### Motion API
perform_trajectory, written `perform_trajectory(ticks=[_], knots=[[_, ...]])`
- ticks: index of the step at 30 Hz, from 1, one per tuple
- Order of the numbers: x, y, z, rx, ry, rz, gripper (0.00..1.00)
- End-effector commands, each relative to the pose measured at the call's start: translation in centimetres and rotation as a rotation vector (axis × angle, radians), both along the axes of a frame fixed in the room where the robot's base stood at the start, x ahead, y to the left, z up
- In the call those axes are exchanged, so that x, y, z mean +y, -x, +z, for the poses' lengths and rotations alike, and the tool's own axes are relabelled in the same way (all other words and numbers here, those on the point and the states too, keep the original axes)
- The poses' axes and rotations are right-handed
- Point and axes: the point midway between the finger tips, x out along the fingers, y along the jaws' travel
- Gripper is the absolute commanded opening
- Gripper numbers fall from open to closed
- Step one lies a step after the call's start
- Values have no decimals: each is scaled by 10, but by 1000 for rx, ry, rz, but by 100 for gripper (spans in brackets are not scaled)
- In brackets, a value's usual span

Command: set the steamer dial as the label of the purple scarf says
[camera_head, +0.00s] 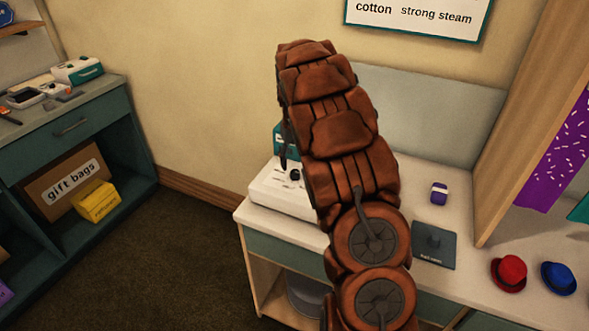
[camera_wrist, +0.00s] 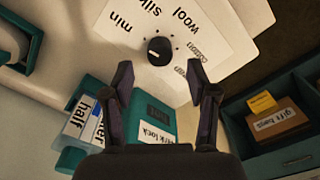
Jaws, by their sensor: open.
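The purple scarf (camera_head: 556,150), with white flecks, hangs at the right edge of the head view; no readable label shows on it. The white steamer (camera_head: 268,192) stands on the counter, partly hidden by my arm. In the wrist view its black dial (camera_wrist: 159,51) sits on a white plate (camera_wrist: 215,38) marked "min", "silk", "wool" and further words partly hidden or hard to read. A pale mark shows on the dial's left side; its exact setting is unclear. My gripper (camera_wrist: 162,82) is open and empty, its fingers on either side below the dial in the picture, apparently not touching it.
A wall sign (camera_head: 415,14) reads "cotton strong steam". On the counter are a purple item (camera_head: 439,193), a dark pad (camera_head: 434,250), a red hat (camera_head: 509,272) and a blue hat (camera_head: 558,278).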

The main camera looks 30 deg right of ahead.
Motion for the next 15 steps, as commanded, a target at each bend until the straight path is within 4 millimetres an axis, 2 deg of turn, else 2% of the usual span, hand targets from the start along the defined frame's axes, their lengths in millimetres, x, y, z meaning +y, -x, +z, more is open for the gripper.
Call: perform_trajectory(ticks=[6, 10, 15], knots=[[0, 1, -30, 3, -2, -3, 58], [0, 1, -39, 1, 0, -2, 58], [0, 1, -41, 0, 1, -1, 58]])
